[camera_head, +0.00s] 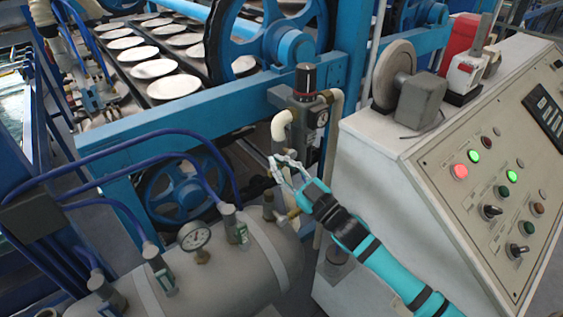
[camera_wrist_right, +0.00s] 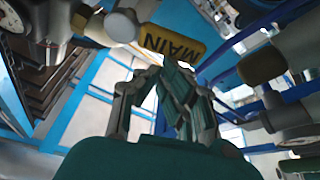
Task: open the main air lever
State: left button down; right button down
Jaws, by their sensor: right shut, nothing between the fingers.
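The main air lever shows in the right wrist view as a yellow handle marked "MAIN" (camera_wrist_right: 173,44), on a grey pipe fitting (camera_wrist_right: 122,26). My right gripper (camera_wrist_right: 165,75) is shut and empty, with its fingertips close below the lettered handle. I cannot tell whether they touch it. In the head view my right gripper (camera_head: 284,162), on a teal arm, is beside the air pipework and below the regulator with a gauge (camera_head: 316,118). The lever is not clear there, so its angle is hard to judge. My left gripper is not in view.
A grey tank (camera_head: 235,268) with a gauge (camera_head: 194,236) and several blue hoses stands at the lower left. The control console (camera_head: 440,150) stands close on the right. The blue frame (camera_head: 190,118) and a rack of white plates (camera_head: 172,87) are behind.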

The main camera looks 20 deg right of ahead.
jog(key=shift+w+d+f+n+g+y+p, duration=0.25)
jog(key=shift+f+n+g, duration=0.7)
jog(key=shift+n, duration=1.7)
jog(key=shift+d+f+n+g+y, duration=0.1)
jog(key=shift+d+f+n+g, duration=0.65)
jog(key=shift+n, duration=1.85)
jog(key=shift+w+d+f+n+g+y+p, duration=0.15)
jog(key=shift+f+n+g, duration=0.95)
jog(key=shift+n, duration=1.55)
jog(key=shift+f, duration=0.2)
jog(key=v, duration=0.7)
jog(key=shift+s, duration=0.2)
jog(key=shift+d+f, duration=0.1)
